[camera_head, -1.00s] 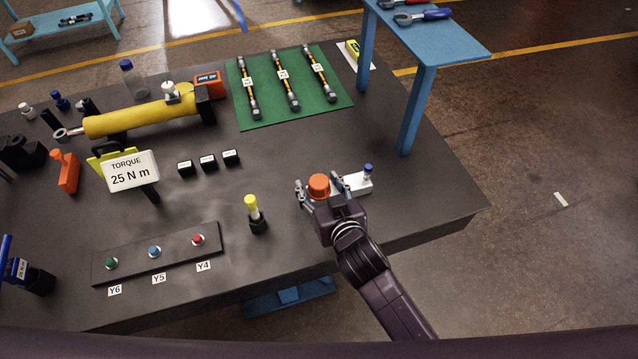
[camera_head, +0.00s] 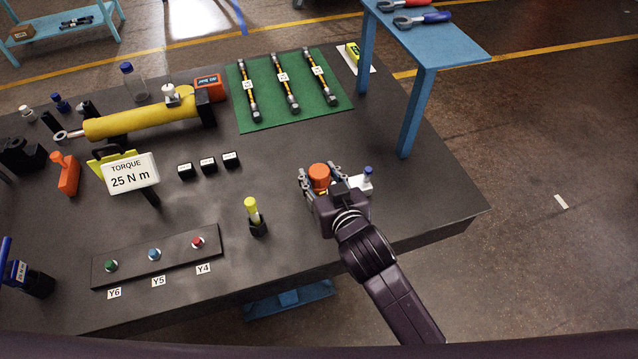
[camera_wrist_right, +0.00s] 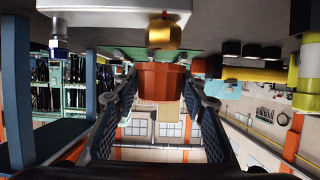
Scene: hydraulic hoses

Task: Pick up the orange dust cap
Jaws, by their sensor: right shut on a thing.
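The orange dust cap (camera_head: 319,176) is a short orange cylinder near the right part of the dark table in the head view. My right gripper (camera_head: 320,182) is shut on it, with one finger on each side. In the right wrist view, the cap (camera_wrist_right: 160,82) sits between the two fingertips (camera_wrist_right: 160,90). A gold round fitting (camera_wrist_right: 164,34) on a pale block shows just above the cap in that picture, with a small gap between them. My left gripper is not in view.
A yellow-capped piece (camera_head: 252,212) and a button panel (camera_head: 180,250) lie to the left. Hoses rest on a green mat (camera_head: 310,115) behind. A blue shelf leg (camera_head: 415,112) rises at right.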

